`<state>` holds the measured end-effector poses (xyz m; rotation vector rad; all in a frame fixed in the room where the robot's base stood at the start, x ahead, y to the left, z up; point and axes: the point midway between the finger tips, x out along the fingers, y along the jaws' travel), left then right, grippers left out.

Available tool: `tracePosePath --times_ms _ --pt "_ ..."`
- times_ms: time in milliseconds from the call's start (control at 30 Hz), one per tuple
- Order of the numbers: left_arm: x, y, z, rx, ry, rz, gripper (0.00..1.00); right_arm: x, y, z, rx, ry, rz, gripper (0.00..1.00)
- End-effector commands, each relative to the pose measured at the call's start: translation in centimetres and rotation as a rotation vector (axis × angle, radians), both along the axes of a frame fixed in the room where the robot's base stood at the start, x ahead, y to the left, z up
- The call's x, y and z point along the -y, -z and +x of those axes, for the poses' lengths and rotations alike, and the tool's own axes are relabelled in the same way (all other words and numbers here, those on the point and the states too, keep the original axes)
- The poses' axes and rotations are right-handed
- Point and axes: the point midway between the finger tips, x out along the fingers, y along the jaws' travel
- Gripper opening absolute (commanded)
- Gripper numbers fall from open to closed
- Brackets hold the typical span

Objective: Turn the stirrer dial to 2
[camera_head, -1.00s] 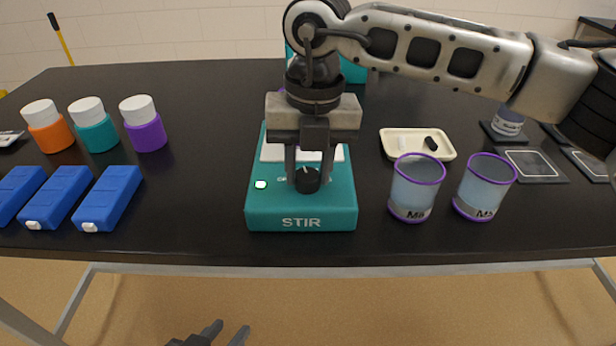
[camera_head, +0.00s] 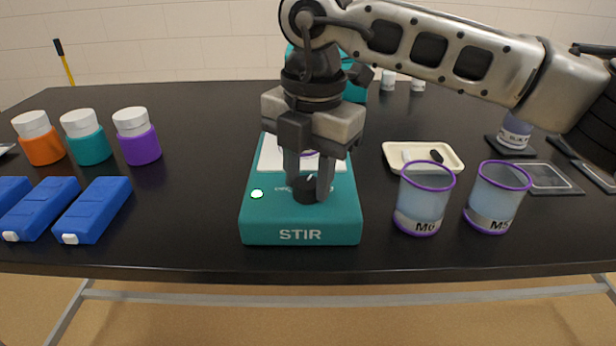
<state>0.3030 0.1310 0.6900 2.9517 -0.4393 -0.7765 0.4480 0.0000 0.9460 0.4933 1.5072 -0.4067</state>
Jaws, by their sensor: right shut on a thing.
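The teal stirrer (camera_head: 260,222), marked STIR on its front, stands near the front edge of the black table. Its black dial (camera_head: 305,191) is on the sloping front part, with a small lit green light to its left. My right gripper (camera_head: 307,188) reaches down over the stirrer and is shut on the dial, one finger on each side. The fingers and wrist cover most of the dial markings, so I cannot read its setting. My left gripper is not in view.
Two purple-rimmed cups (camera_head: 424,200) (camera_head: 496,200) stand right of the stirrer, before a cream tray (camera_head: 391,158). Blue boxes (camera_head: 93,208) and white-capped bottles (camera_head: 137,136) are on the left. The table between them and the stirrer is clear.

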Motion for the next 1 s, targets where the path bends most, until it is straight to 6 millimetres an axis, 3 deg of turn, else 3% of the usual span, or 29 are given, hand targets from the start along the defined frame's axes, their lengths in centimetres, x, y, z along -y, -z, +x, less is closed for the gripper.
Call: tracePosePath --times_ms 467,500,567,867,1000 --pt "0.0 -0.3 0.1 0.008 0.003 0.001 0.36 0.0 -0.1 0.1 0.003 0.015 0.001 0.1" --pt "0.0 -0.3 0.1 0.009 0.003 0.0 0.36 0.0 -0.1 0.1 0.003 0.015 0.001 0.39" --pt "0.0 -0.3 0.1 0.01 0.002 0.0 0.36 0.0 -0.1 0.1 0.003 0.015 0.001 0.55" --pt "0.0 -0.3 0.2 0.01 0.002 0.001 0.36 0.0 -0.2 0.0 0.002 0.015 0.0 0.55" --pt "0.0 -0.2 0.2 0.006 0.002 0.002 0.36 0.0 -1.4 0.1 0.005 0.015 0.002 0.55"
